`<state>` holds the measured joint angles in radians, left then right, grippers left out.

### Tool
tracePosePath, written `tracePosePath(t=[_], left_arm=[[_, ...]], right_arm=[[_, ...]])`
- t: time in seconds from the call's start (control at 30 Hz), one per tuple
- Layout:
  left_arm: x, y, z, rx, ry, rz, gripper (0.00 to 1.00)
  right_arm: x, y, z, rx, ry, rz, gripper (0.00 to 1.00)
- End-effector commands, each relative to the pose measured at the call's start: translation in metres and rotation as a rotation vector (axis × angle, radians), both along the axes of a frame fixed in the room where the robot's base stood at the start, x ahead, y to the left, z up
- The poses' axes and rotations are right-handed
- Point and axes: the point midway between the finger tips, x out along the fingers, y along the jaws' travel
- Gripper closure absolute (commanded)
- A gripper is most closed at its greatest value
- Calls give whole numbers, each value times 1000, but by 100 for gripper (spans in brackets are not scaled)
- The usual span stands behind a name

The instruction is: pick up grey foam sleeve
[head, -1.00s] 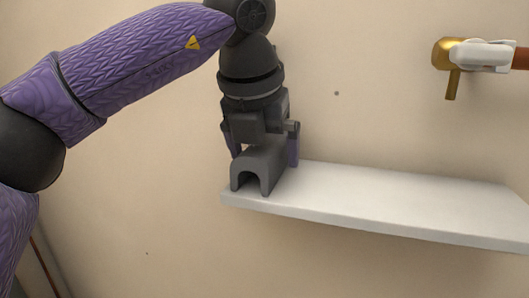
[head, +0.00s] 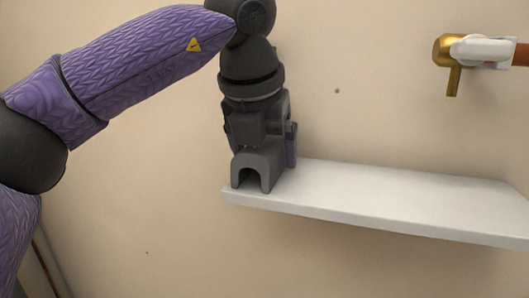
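The grey foam sleeve (head: 259,169) is a dark grey, arch-shaped piece with a channel open underneath. It stands on the left end of the white shelf (head: 370,200). My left gripper (head: 262,150) points down over it, with its purple fingers on either side. The right finger lies close against the sleeve's right side; the left finger is mostly hidden behind the sleeve. The gripper looks shut on the sleeve, which still rests on the shelf. My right gripper is not in view.
The shelf is bare to the right of the sleeve. A brass fitting (head: 447,52) with a white clamp (head: 483,52) and a copper pipe (head: 521,57) is on the wall at upper right. The beige wall is close behind the shelf.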

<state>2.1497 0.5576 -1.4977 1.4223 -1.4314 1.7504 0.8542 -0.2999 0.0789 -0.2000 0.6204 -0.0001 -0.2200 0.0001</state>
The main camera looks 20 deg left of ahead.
Motion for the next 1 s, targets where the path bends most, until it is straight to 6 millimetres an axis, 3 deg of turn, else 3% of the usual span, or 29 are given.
tracePosePath(t=[0.03, 0.33, 0.67, 0.7, 1.0], left_arm=[[0, 0, 0, 0, 0, 0, 23], [0, 0, 0, 0, 0, 0, 86], [0, 0, 9, 0, -1, 0, 87], [-3, -1, 9, -1, -3, -1, 87], [-4, -1, 65, -1, -1, 1, 87]], right_arm=[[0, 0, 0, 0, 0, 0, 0], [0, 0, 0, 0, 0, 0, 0], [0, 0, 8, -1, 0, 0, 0], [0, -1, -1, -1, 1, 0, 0], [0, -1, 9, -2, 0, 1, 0]])
